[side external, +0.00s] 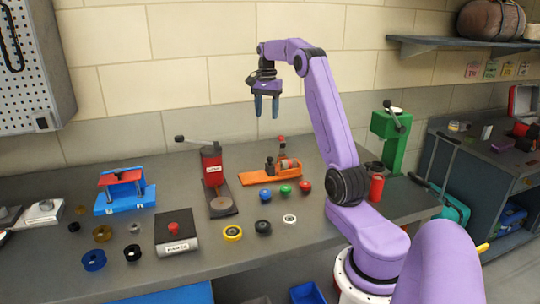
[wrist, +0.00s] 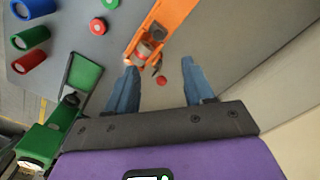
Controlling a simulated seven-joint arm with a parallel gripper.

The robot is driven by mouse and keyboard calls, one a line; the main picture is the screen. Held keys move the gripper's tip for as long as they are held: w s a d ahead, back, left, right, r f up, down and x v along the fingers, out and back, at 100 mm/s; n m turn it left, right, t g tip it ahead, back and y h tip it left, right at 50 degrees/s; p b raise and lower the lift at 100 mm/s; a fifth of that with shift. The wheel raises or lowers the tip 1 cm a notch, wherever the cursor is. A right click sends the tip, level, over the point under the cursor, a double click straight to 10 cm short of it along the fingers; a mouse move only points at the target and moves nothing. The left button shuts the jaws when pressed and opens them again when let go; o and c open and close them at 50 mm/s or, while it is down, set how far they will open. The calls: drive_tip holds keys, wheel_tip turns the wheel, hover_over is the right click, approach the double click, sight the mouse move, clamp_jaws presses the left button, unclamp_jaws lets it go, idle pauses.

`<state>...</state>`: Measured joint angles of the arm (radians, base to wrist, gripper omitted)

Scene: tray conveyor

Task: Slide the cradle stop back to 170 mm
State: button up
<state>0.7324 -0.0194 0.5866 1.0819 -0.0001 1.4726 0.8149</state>
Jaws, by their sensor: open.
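The orange fixture (side external: 258,180) lies on the bench below my gripper and appears to be the one with the cradle. On it sit a small dark block (side external: 269,165), possibly the stop, a rounded piece (side external: 289,166) and an upright red-topped handle (side external: 282,147). I see no readable scale. My gripper (side external: 266,114) is open and empty, pointing down, well above the fixture. In the wrist view the fingers (wrist: 160,72) are wide apart; the orange base (wrist: 178,12), dark block (wrist: 158,32) and red knob (wrist: 160,81) show between and beyond them.
A red lever press (side external: 212,168) stands left of the fixture, and a blue fixture (side external: 122,201) farther left. Red, green and blue buttons (side external: 286,189) lie in front. A green press (side external: 390,135) and red bottle (side external: 377,186) stand right. The air around my gripper is clear.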

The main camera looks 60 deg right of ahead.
drive_tip(key=d, duration=0.1)
approach(270, 158)
wheel_tip(270, 158, down, 8)
drive_tip(key=shift+d+f, duration=0.15)
drive_tip(key=shift+f, duration=0.1)
idle(0.4)
